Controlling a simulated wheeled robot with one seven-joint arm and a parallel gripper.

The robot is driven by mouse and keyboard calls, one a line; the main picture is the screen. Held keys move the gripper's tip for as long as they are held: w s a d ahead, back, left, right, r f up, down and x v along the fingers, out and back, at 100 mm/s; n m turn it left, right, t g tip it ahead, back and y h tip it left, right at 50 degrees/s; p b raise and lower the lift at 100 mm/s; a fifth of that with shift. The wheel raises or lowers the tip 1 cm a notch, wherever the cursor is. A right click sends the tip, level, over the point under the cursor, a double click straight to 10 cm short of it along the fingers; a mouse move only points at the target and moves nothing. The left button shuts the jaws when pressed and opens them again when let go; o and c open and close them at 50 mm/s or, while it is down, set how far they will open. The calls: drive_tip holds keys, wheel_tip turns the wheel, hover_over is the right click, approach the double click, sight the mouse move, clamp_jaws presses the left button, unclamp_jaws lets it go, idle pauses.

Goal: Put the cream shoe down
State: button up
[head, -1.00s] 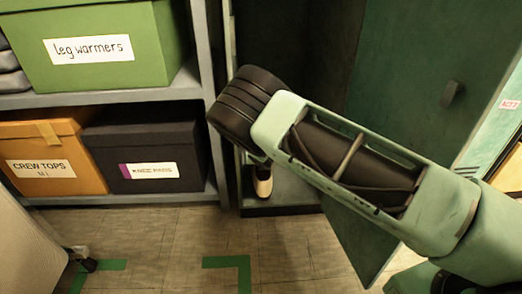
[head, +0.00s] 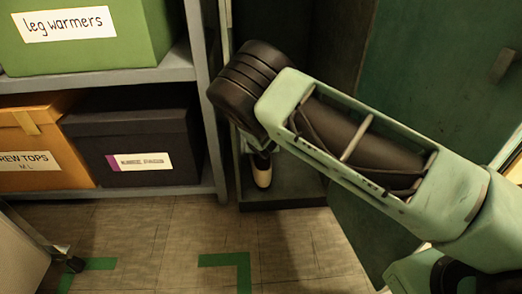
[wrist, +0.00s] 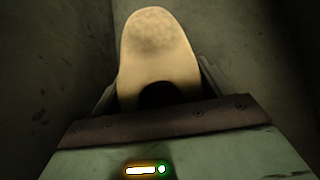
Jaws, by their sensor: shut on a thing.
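The cream shoe (head: 262,173) shows in the head view inside the open locker, just below the end of my arm, toe toward the front. In the wrist view the shoe (wrist: 158,45) points away from me, its pale sole or upper filling the middle and a dark opening near the jaws. My gripper (wrist: 158,90) is shut on the shoe, with a finger on each side. In the head view my arm hides most of the gripper. I cannot tell whether the shoe touches the locker floor (head: 300,188).
The locker's green door (head: 440,110) stands open at the right. Left of the locker, a grey shelf (head: 150,75) holds a green box (head: 90,50), an orange box (head: 45,145) and a black box (head: 135,135). Green tape (head: 225,260) marks the floor in front.

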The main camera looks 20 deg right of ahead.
drive_tip(key=o, duration=1.2)
drive_tip(key=shift+s+a+r+p, duration=0.1)
drive_tip(key=shift+s+r+p, duration=0.1)
drive_tip(key=shift+r+p, duration=0.15)
drive_tip(key=p+v, duration=0.6)
drive_tip(key=v, duration=0.5)
drive_tip(key=shift+s, duration=0.2)
drive_tip(key=shift+r, duration=0.1)
